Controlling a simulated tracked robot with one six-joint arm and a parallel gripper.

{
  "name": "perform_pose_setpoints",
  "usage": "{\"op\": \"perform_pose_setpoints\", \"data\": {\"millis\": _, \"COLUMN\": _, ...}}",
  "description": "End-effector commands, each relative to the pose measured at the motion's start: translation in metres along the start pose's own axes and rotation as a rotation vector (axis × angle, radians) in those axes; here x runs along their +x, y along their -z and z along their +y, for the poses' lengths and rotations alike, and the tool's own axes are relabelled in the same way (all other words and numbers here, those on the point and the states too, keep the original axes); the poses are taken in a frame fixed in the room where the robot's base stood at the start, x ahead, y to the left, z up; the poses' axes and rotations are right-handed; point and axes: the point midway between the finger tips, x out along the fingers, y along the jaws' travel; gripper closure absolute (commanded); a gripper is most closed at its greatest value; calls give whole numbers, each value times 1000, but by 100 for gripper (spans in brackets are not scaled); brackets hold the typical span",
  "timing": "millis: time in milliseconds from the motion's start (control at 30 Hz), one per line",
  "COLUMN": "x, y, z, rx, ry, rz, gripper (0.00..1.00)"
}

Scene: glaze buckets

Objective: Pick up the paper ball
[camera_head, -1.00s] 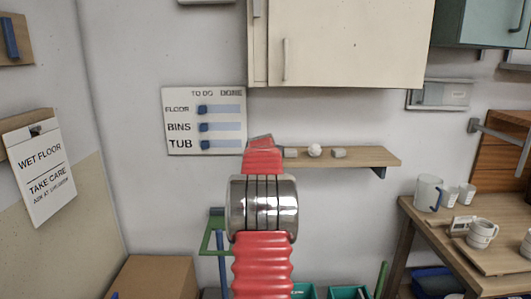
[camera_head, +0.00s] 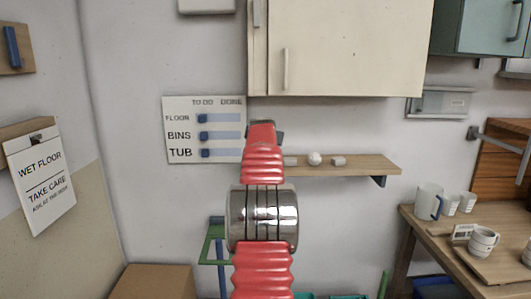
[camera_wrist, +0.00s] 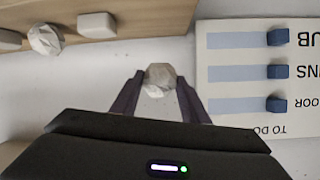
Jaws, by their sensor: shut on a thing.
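In the wrist view my gripper (camera_wrist: 158,95) is shut on a pale grey, faceted ball that looks like a crumpled paper ball (camera_wrist: 160,76). The ball sits between the fingertips, clear of the shelf and in front of the white wall. In the head view my red arm hides the ball and nearly all of the gripper. A second, whiter faceted ball (camera_head: 314,159) rests on the wooden wall shelf (camera_head: 365,164). It also shows at the upper left of the wrist view (camera_wrist: 45,39).
Small pale blocks (camera_head: 338,161) lie beside the shelf ball. A to-do board (camera_head: 205,130) hangs left of the shelf, close to my gripper. A cream cabinet (camera_head: 350,45) hangs above. A table with mugs (camera_head: 484,242) stands at the right.

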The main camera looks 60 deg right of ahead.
Motion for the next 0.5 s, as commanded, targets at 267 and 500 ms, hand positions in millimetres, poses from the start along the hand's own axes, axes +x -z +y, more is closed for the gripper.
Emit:
{"op": "perform_pose_setpoints", "data": {"millis": 267, "x": -7, "y": 17, "z": -4, "rx": 0, "ry": 0, "rz": -1, "gripper": 80}}
{"op": "perform_pose_setpoints", "data": {"millis": 500, "x": -7, "y": 17, "z": -4, "rx": 0, "ry": 0, "rz": -1, "gripper": 80}}
